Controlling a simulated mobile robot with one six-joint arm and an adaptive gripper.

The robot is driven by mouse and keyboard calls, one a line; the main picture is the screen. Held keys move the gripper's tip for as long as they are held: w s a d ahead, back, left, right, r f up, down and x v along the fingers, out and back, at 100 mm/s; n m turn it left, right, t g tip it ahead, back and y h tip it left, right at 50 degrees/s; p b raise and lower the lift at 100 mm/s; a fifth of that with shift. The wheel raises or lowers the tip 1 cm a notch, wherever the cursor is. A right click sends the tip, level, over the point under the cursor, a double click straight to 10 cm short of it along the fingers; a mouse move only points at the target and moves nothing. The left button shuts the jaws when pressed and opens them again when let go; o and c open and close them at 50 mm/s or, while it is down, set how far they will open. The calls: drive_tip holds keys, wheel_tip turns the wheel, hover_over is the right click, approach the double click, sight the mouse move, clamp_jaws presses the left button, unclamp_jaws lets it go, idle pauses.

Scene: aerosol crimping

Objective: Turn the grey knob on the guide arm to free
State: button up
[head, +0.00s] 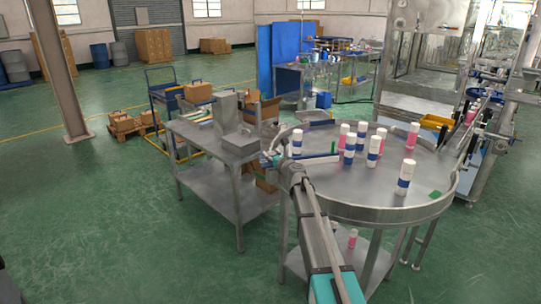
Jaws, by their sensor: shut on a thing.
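My arm reaches up from the bottom of the head view to the left rim of the round steel table (395,213). My gripper (272,160) is at that rim, small in the picture, and its jaws are closed at the near end of the guide arm (312,159). The guide arm is a thin rail with a blue-green edge, lying over the left part of the table. The grey knob is at the jaws and mostly hidden by them. Its turned position cannot be read.
Several white, blue and pink cans stand on the round table, one (297,141) close behind the guide arm. A steel side table (200,141) with a grey box (241,142) stands just left of my gripper. Open green floor lies at the left.

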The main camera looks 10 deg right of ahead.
drive_tip(key=o, duration=1.1)
drive_tip(key=shift+o, duration=0.2)
drive_tip(key=shift+s, duration=0.1)
drive_tip(key=v, duration=1.1)
drive_tip(key=shift+s, duration=0.35)
drive_tip(key=shift+d, duration=0.1)
